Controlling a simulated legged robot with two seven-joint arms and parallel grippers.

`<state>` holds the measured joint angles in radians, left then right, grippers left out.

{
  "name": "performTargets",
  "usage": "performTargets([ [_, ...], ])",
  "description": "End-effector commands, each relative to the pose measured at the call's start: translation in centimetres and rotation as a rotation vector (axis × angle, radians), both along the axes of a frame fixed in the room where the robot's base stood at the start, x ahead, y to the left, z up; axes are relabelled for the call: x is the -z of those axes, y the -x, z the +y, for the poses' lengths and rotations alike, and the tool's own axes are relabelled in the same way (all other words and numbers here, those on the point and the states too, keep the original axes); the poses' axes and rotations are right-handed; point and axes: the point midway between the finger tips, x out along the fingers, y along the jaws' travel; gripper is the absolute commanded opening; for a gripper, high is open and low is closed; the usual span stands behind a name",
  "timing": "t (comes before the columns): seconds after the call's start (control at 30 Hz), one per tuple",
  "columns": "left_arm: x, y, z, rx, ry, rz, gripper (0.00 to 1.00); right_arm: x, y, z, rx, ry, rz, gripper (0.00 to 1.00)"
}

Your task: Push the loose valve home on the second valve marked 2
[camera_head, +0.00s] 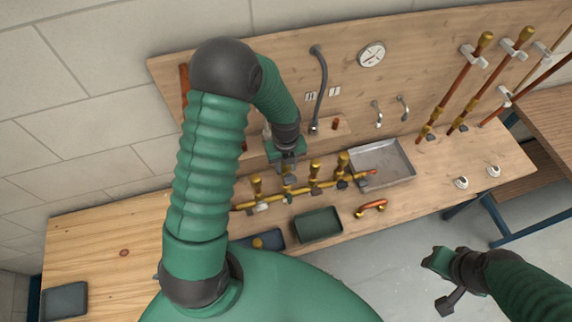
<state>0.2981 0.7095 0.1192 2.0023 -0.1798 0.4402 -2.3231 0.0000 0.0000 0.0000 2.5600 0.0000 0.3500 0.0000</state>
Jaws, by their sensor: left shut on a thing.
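A brass manifold (325,185) with several upright brass valves lies along the bench. My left gripper (288,166) reaches down from above and is shut on the top of a valve (286,188), the second visible from the left. The gripper hides this valve's upper part, and I cannot tell how far it is seated. Other valves stand to its left (256,187) and right (315,173). The number marks are too small to read. My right gripper (440,282) is open and empty, over the floor in front of the bench.
A grey metal tray (402,172) sits behind the manifold's right end. A dark green bin (318,226) and a copper piece with brass ends (372,208) lie in front. Pipes (455,88) and a gauge (372,55) are on the back board.

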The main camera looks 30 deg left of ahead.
Motion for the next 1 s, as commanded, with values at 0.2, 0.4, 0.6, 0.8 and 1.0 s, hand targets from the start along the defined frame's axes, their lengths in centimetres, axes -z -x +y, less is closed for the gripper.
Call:
performTargets([
  [0.2, 0.1, -0.1, 0.0, -0.001, -0.001, -0.001, 0.00, 0.0, 0.0, 0.0, 0.000, 0.000, 0.000, 0.37],
  [0.4, 0.1, 0.0, 0.1, -0.001, -0.001, -0.001, 0.55, 0.0, 0.0, 0.0, 0.000, 0.000, 0.000, 0.37],
  [0.6, 0.1, 0.0, 0.0, -0.001, -0.001, -0.001, 0.57, 0.0, 0.0, 0.0, 0.000, 0.000, 0.000, 0.37],
  [0.8, -0.5, -0.1, 0.1, -0.001, 0.000, -0.001, 0.57, 0.3, 0.0, 0.0, 0.000, 0.000, 0.000, 0.37],
  [1.0, -4.9, -0.2, 0.2, -0.003, -0.002, -0.008, 0.57, 1.6, 0.0, 0.0, 0.000, 0.000, 0.000, 0.37],
])
